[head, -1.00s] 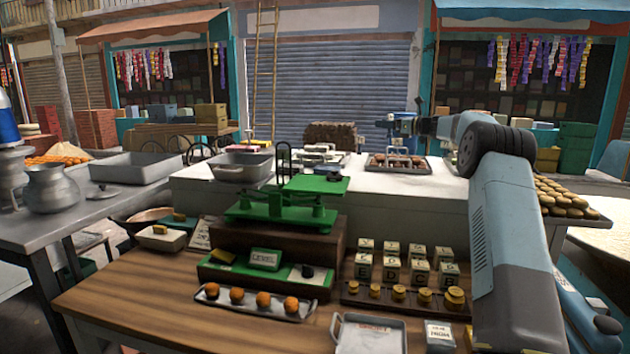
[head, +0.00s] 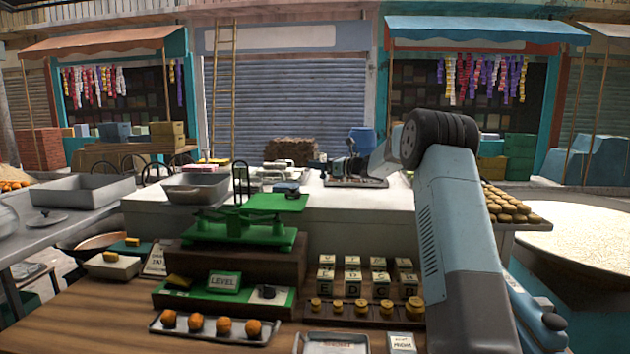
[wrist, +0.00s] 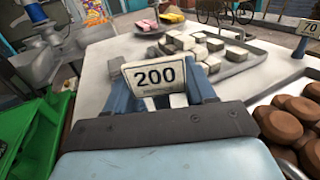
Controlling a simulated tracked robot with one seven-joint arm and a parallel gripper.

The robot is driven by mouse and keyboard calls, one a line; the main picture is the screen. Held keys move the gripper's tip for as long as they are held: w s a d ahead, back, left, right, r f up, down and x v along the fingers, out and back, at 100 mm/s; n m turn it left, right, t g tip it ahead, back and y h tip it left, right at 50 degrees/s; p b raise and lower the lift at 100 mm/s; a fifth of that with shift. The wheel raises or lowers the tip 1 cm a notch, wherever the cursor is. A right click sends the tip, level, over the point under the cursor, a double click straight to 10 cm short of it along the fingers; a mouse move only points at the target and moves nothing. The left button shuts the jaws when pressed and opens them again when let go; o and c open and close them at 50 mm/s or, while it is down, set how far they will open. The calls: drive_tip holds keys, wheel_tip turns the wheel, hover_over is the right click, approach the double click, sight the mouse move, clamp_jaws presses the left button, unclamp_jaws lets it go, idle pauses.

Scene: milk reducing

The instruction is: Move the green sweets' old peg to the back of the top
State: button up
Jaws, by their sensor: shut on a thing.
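A small white peg card marked 200 (wrist: 155,75) stands between the blue fingers of my gripper (wrist: 160,98) in the wrist view. My gripper is shut on it and holds it over the white top (wrist: 100,110). In the head view my gripper (head: 332,167) is small, near the tray of brown sweets, and the card's number cannot be read there. The white top (head: 340,205) runs across the middle of the head view. I cannot make out any green sweets.
In the wrist view, brown sweets (wrist: 285,120) lie at the right, with a 70 card (wrist: 308,30) behind. A tray of white sweets (wrist: 215,50) and a pink-and-yellow tray (wrist: 158,22) lie ahead. The green scale (head: 240,228) stands in front of the top.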

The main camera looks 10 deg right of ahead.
drive_tip(key=shift+s+a+f, duration=0.2)
drive_tip(key=shift+a+f, duration=0.2)
drive_tip(key=shift+f, duration=0.1)
drive_tip(key=shift+s+a+f, duration=0.2)
drive_tip(key=shift+a+f, duration=0.2)
drive_tip(key=shift+f, duration=1.65)
drive_tip(key=o, duration=1.1)
drive_tip(key=shift+f, duration=0.1)
